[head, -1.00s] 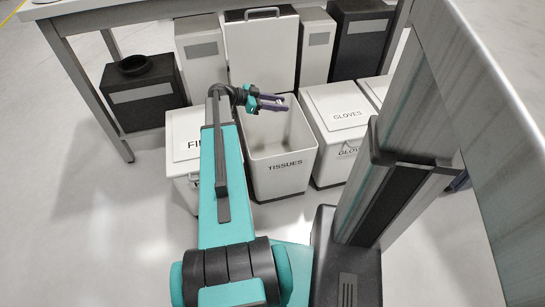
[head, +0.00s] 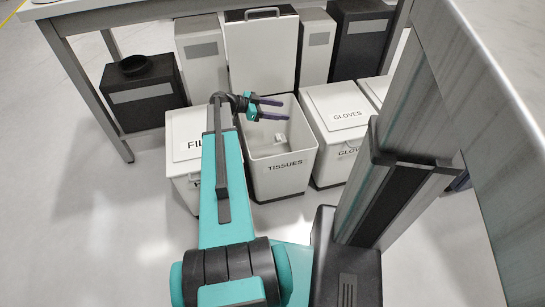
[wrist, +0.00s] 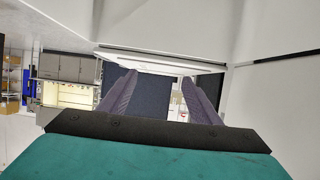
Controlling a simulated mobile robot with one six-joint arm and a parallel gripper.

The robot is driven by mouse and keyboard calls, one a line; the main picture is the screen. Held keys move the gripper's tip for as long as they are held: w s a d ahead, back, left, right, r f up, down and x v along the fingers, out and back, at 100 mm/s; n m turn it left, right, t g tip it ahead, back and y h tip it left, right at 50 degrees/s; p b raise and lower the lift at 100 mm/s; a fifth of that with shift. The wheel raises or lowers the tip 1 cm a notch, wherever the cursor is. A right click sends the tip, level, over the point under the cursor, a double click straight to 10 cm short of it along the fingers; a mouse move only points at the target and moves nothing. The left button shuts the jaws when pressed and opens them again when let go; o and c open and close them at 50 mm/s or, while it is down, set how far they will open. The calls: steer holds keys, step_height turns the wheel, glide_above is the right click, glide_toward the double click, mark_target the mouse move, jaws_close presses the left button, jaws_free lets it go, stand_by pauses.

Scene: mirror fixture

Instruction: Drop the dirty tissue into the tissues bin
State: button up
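The tissues bin (head: 280,182) is white, labelled TISSUES, and its lid (head: 262,50) stands raised behind it. My gripper (head: 285,109) is over the bin's opening at its upper left, with its two dark purple fingers spread apart. A small white piece (head: 281,139), seemingly the tissue, shows inside the bin below the fingers, against the inner wall. I cannot tell whether it is falling or at rest. In the wrist view my gripper (wrist: 160,78) is open with nothing held between the fingers.
A closed bin (head: 190,150) with a label starting FIL, partly hidden by my arm, stands to the left. The closed gloves bin (head: 340,125) stands to the right. A black bin with a round opening (head: 143,95) is farther left. A table frame (head: 85,80) spans behind.

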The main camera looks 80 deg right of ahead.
steer(key=shift+w+r, duration=0.1)
steer(key=shift+w, duration=0.05)
steer(key=p+v, duration=0.1)
steer(key=v, duration=1.2)
steer(key=shift+w+a+p, duration=0.15)
steer(key=shift+w+p, duration=0.05)
steer(key=shift+p, duration=0.2)
stand_by(0.5)
